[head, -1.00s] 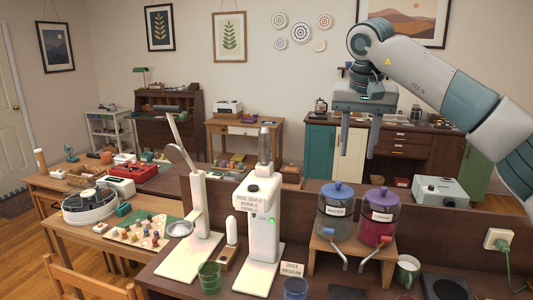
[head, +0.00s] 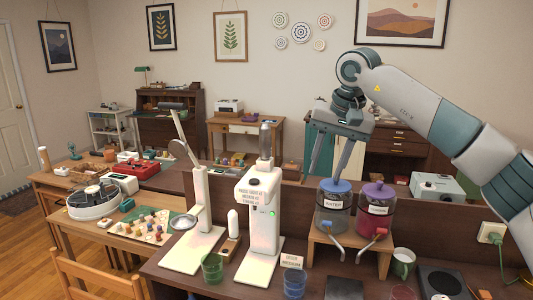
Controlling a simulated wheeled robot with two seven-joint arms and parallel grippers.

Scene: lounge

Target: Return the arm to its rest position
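My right arm comes in from the right side of the head view. Its gripper (head: 325,170) points down and is tilted, with its two fingers apart and nothing seen between them. In the picture the fingertips lie just above the blue lid of the water dispenser (head: 331,215); whether they are near it in depth I cannot tell. My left gripper is not in view.
The purple-lidded dispenser (head: 376,219) shares a wooden stand (head: 352,253) with the water one. A white machine (head: 264,222) and a lever press (head: 202,215) stand to the left. Green (head: 212,268) and blue (head: 294,283) cups and a mug (head: 403,263) are at the front.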

